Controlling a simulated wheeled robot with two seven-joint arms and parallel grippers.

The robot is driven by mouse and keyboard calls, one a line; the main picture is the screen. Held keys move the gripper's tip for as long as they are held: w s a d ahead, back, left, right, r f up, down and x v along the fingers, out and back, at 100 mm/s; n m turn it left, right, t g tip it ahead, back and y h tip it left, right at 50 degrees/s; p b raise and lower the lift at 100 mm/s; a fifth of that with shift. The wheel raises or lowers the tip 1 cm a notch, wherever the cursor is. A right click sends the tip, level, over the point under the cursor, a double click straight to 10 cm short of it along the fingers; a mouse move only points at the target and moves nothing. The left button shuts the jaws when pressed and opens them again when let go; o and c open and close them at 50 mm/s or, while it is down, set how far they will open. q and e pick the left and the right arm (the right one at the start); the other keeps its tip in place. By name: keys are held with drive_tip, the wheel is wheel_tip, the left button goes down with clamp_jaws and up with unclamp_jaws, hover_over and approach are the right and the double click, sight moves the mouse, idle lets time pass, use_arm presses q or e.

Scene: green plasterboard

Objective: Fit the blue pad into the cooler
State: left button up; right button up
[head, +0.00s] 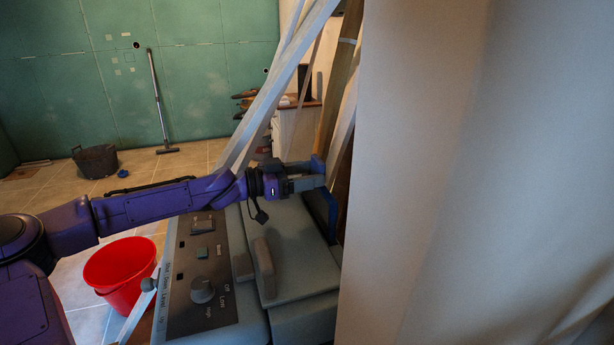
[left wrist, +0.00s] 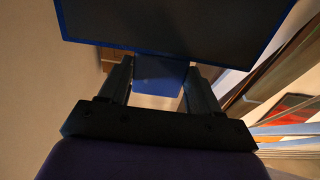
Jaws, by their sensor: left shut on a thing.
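The cooler (head: 292,243) is a grey-blue box below my left arm, with a control panel (head: 202,281) with a knob on its left side and a raised handle (head: 264,268) on top. The blue pad (head: 321,212) shows as a dark panel with a blue edge at the cooler's far right side. My left gripper (head: 318,172) is above it, shut on the pad's blue tab. In the left wrist view the pad (left wrist: 175,28) is a dark panel with a blue rim, and its tab (left wrist: 160,77) sits between the fingers. I cannot tell whether the pad touches the cooler. My right gripper is out of view.
A large beige surface (head: 450,170) fills the right side, close to the cooler. Slanted pale beams (head: 275,90) stand behind my gripper. A red bucket (head: 120,270) is on the tiled floor at the left. A dark basket (head: 96,161) and a broom (head: 160,105) are farther back.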

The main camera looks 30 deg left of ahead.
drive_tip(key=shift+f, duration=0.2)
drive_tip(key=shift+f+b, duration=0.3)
drive_tip(key=shift+b, duration=0.15)
idle(0.5)
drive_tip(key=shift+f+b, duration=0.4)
drive_tip(key=shift+b, duration=0.05)
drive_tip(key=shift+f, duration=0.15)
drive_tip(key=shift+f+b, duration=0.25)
drive_tip(key=shift+b, duration=0.1)
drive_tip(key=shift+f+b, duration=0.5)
drive_tip(key=shift+b, duration=0.05)
idle(0.4)
idle(0.4)
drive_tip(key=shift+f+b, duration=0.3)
idle(0.8)
